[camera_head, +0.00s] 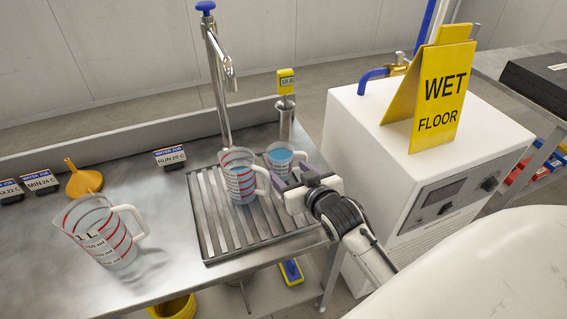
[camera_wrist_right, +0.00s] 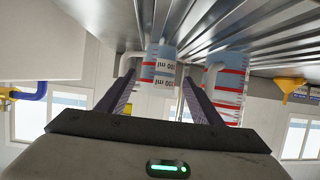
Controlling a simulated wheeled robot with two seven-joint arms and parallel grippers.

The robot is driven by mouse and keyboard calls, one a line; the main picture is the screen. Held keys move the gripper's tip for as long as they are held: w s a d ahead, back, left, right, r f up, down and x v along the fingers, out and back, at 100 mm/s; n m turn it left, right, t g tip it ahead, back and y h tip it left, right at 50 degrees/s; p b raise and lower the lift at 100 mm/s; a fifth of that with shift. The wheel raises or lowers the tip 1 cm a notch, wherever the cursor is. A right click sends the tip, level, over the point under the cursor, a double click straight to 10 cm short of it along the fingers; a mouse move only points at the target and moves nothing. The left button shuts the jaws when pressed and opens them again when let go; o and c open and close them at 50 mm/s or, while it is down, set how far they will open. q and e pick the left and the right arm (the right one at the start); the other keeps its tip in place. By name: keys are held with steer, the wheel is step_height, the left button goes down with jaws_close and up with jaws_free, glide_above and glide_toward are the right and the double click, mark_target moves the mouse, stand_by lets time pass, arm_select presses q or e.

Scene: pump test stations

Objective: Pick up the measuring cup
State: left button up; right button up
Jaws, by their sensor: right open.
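A small clear measuring cup (camera_head: 279,151) with blue liquid stands toward the back right of the slatted drain grate. A larger measuring cup (camera_head: 238,176) with red marks and blue liquid stands on the grate to its left. The largest measuring cup (camera_head: 98,236) stands at the front left of the steel counter and looks empty. My right gripper (camera_head: 288,173) is open just in front of the small cup. In the right wrist view, which looks upside down, the small cup (camera_wrist_right: 161,64) appears between the open fingers (camera_wrist_right: 158,82), with the larger cup (camera_wrist_right: 230,85) to the right. Contact cannot be told. My left gripper is out of view.
The drain grate (camera_head: 215,222) lies under a tall tap (camera_head: 220,90). A thermometer (camera_head: 286,82) rises from a metal holder behind the small cup. A white machine (camera_head: 350,130) with a yellow wet-floor sign (camera_head: 440,95) stands right. An orange funnel (camera_head: 84,181) and labels sit left.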

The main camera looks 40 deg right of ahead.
mark_target(285, 168)
steer(key=x, duration=0.4)
steer(key=shift+w+d+f, duration=0.15)
steer(key=shift+w+f, duration=0.05)
steer(key=shift+f, duration=0.1)
steer(key=shift+r, duration=0.1)
steer(key=c, duration=1)
